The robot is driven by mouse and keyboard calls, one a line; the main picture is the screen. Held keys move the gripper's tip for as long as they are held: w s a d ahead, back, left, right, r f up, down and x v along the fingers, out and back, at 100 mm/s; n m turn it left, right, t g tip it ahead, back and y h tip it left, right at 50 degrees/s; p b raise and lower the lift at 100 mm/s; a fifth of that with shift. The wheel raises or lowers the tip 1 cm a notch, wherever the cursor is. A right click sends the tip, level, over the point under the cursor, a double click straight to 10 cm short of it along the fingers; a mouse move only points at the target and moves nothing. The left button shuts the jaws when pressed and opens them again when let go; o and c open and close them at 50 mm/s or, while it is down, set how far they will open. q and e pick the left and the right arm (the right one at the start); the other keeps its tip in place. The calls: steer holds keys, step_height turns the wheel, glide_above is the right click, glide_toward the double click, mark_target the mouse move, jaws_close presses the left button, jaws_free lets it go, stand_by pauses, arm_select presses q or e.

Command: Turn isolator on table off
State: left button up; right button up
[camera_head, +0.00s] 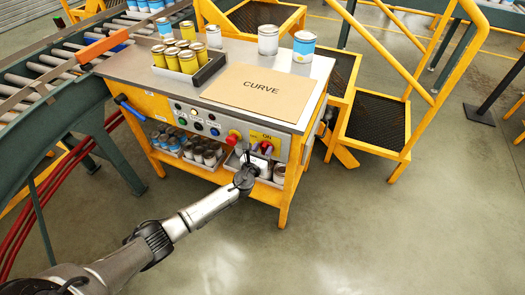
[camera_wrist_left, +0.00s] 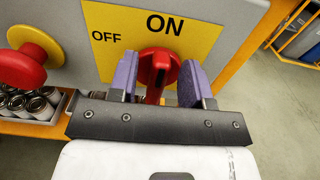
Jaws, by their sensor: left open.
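The isolator is a red rotary knob (camera_wrist_left: 158,66) on a yellow plate (camera_wrist_left: 205,35) marked OFF at left and ON at top. Its bar looks roughly upright, under the word ON. The plate (camera_head: 268,137) also shows on the front panel of the table (camera_head: 222,86) in the head view. My left gripper (camera_wrist_left: 160,82) is open, its two purple fingers on either side of the knob, with a visible gap on each side. In the head view my left gripper (camera_head: 258,155) hides most of the knob. My right gripper is in neither view.
A red mushroom button (camera_wrist_left: 22,68) on a yellow base sits left of the isolator. The tabletop bears a CURVE board (camera_head: 262,92), a tray of yellow cans (camera_head: 188,62) and larger cans (camera_head: 268,40). Yellow steps (camera_head: 375,120) stand at right, a roller conveyor (camera_head: 50,70) at left.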

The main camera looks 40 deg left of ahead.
arm_select(q)
steer(key=shift+c, duration=0.3)
jaws_close()
stand_by(0.3)
steer(key=n+b, duration=0.1)
steer(key=n, duration=0.2)
steer(key=a+n+b, duration=0.1)
steer(key=n+b, duration=0.1)
steer(key=n, duration=0.1)
steer(key=f+n+b, duration=0.1)
steer(key=n, duration=0.2)
steer(key=shift+s+a, duration=0.25)
steer(key=shift+a, duration=0.1)
steer(key=shift+s+a+f+n+b, duration=0.1)
steer(key=shift+f+n+b, duration=0.2)
steer(key=shift+n, duration=1.15)
steer(key=shift+w+a+f+n+b, duration=0.15)
steer(key=shift+n+b, duration=0.3)
steer(key=shift+n, duration=0.95)
steer(key=shift+s+a+f+n+b, duration=0.1)
steer(key=shift+s+f+n+b, duration=0.2)
steer(key=shift+n, duration=1.15)
steer(key=shift+w+n, duration=0.15)
steer(key=shift+n, duration=0.15)
